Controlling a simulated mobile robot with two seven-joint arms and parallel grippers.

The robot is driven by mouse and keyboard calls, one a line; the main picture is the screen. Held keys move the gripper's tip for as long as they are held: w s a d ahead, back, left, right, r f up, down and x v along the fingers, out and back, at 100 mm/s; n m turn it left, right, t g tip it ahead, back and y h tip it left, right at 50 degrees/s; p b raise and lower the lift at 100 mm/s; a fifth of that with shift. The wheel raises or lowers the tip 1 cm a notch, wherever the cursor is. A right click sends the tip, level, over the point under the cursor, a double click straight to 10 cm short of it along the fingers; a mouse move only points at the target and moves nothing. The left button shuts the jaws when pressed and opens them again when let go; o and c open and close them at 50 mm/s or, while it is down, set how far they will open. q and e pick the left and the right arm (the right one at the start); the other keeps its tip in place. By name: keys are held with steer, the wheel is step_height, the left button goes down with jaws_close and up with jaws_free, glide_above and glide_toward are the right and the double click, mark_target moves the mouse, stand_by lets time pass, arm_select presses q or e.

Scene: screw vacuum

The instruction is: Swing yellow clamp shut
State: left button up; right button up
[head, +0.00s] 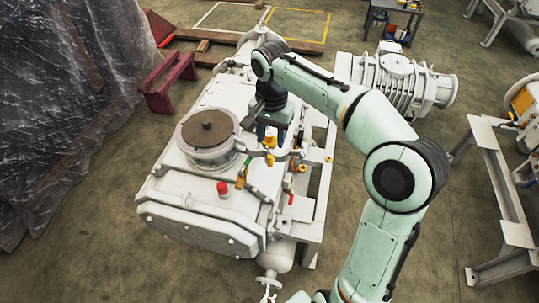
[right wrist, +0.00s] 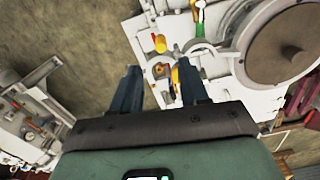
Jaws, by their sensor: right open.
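A white vacuum machine (head: 190,205) fills the middle of the head view, with a round flange and brown disc on top. Small yellow parts sit on its right side, including a yellow piece (head: 269,141) just below my right gripper (head: 271,131). I cannot tell for sure which is the yellow clamp. In the right wrist view, my right gripper (right wrist: 160,75) is open, its two dark fingers apart. A yellow piece (right wrist: 175,79) shows between the fingers, nearer the right one; I cannot tell whether they touch. My left gripper is out of view.
The round flange (right wrist: 290,45) stands close to the right finger in the wrist view. A red knob (head: 222,188) sits on the machine's near end. A ribbed grey machine (head: 398,80) stands behind my right arm. Bare floor lies at the lower left.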

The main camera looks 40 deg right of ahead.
mark_target(271, 155)
step_height(271, 155, down, 9)
steer(key=shift+w+r+b, duration=0.1)
steer(key=shift+r+b, duration=0.05)
steer(key=shift+b, duration=0.4)
jaws_close()
